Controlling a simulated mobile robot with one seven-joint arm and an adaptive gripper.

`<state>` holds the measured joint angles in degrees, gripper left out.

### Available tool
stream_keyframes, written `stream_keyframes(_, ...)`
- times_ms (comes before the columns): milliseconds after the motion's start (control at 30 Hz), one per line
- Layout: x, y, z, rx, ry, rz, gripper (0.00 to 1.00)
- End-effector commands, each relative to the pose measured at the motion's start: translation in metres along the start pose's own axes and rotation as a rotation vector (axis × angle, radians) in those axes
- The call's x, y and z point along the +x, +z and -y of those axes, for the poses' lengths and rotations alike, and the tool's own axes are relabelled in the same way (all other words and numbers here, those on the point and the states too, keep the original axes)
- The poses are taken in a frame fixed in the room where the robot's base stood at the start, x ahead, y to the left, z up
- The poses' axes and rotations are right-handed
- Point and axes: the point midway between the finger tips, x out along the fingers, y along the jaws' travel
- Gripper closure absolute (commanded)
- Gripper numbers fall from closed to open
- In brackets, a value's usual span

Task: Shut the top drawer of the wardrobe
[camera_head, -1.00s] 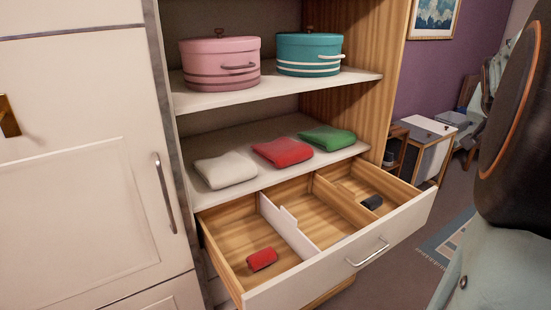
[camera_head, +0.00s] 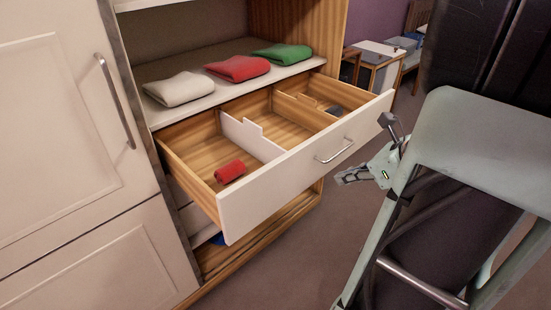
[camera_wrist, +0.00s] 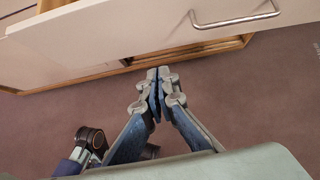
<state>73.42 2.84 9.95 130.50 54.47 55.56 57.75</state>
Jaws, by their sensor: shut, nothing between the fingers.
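The top drawer (camera_head: 285,178) of the wardrobe is pulled well out. It has a white front, wooden sides and a metal bar handle (camera_head: 334,150). Inside are a white divider (camera_head: 250,137), a rolled red item (camera_head: 229,171) and a dark item (camera_head: 335,110). My gripper (camera_head: 345,178) is to the right of the drawer front in the head view, partly hidden by my arm. In the wrist view my gripper (camera_wrist: 157,72) is shut and empty. Its fingertips show just below the drawer front (camera_wrist: 110,30), with the handle (camera_wrist: 235,20) above and to the right. I cannot tell if they touch.
A shelf above holds folded white (camera_head: 178,88), red (camera_head: 238,68) and green (camera_head: 276,54) cloths. Closed white doors (camera_head: 60,120) stand at the left. A lower wooden compartment (camera_head: 260,235) is under the drawer. The floor (camera_head: 290,270) in front is clear.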

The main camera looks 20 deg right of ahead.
Motion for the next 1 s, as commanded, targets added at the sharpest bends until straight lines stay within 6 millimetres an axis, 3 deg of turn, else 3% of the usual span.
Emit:
stream_keyframes(267, 0.019, 0.002, -0.005, 0.056, 0.008, 0.037, 1.00)
stream_keyframes(700, 0.110, 0.004, -0.005, 0.054, 0.008, 0.036, 1.00)
stream_keyframes(800, 0.118, 0.019, -0.004, 0.050, 0.006, 0.036, 1.00)
stream_keyframes(1000, 0.129, 0.033, -0.002, 0.051, 0.004, 0.035, 1.00)
